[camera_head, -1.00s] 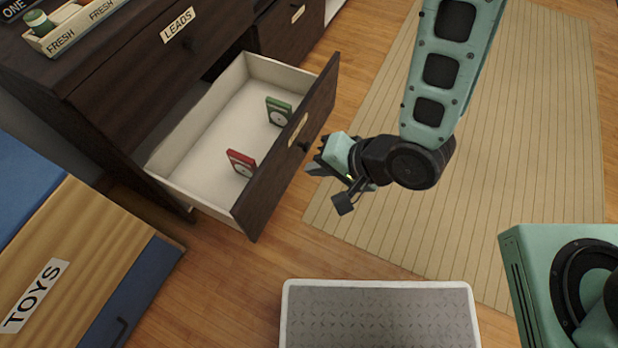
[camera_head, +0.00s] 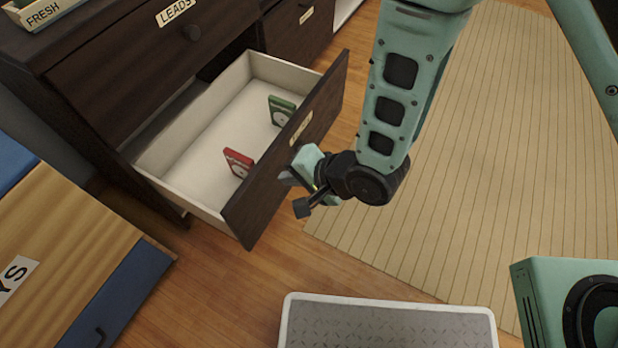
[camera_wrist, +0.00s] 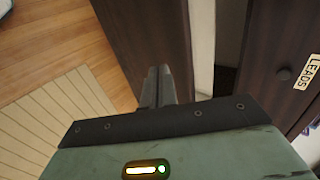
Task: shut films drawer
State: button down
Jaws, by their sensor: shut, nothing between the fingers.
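The films drawer (camera_head: 282,178) is pulled out of the dark wooden cabinet, its label too small to read here. Inside its white tray stand a red-cased item (camera_head: 238,162) and a green-cased item (camera_head: 281,110). My gripper (camera_head: 286,178) is at the outer face of the drawer front, near its middle, with its fingers pointing at it. In the wrist view the shut fingers (camera_wrist: 157,86) are against or very near the dark drawer front (camera_wrist: 150,40); I cannot tell whether they touch. The drawer's knob is hidden behind my gripper.
The LEADS drawer (camera_head: 130,75) above is closed. A TOYS chest (camera_head: 70,255) stands at the left. A grey step with a white rim (camera_head: 390,308) is on the floor in front. A beige mat (camera_head: 470,150) covers the floor at the right.

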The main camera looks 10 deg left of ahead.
aim_at(263, 170)
jog(key=shift+w+a+r+b, duration=0.1)
jog(key=shift+w+a, duration=0.15)
jog(key=shift+a, duration=0.3)
jog(key=shift+w+a+b, duration=0.1)
jog(key=shift+w+a, duration=0.1)
jog(key=shift+a, duration=0.4)
jog(key=shift+w+a+r+b, duration=0.1)
jog(key=shift+w+a, duration=0.15)
jog(key=shift+a, duration=0.3)
jog(key=shift+a, duration=0.15)
